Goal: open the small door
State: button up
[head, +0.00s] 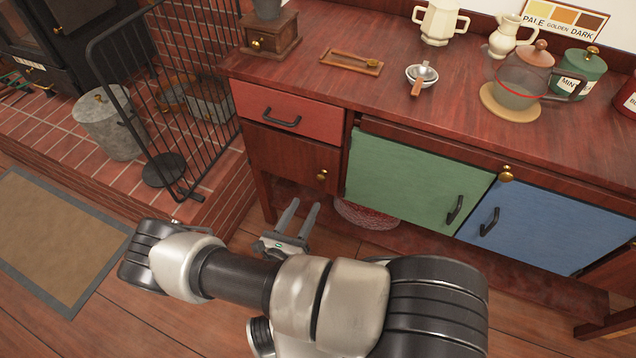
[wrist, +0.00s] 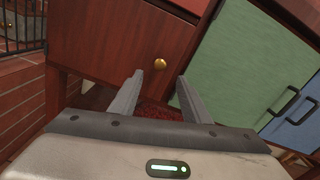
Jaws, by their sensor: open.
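The small door (head: 287,161) is a dark reddish-brown wooden panel below a red drawer, at the left end of the cabinet. It looks shut. Its round brass knob (head: 322,174) sits near its right edge. In the wrist view the small door (wrist: 110,45) fills the upper left, with the knob (wrist: 159,64) just beyond and above the fingertips. My gripper (head: 302,206) is open and empty, in front of and below the knob. In the wrist view my gripper's fingers (wrist: 158,76) point toward the cabinet, apart from the knob.
A red drawer (head: 290,111) with a black handle is above the door. A green door (head: 415,180) and a blue door (head: 550,228) are to the right. A black wire guard (head: 180,90) and a metal bucket (head: 112,125) stand at left. A rug (head: 55,235) lies on the floor.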

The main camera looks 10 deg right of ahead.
aim_at(320, 179)
jog(key=b+x, duration=0.1)
jog(key=x, duration=0.9)
jog(key=shift+w+d, duration=0.2)
jog(key=shift+w, duration=0.05)
grip_shut()
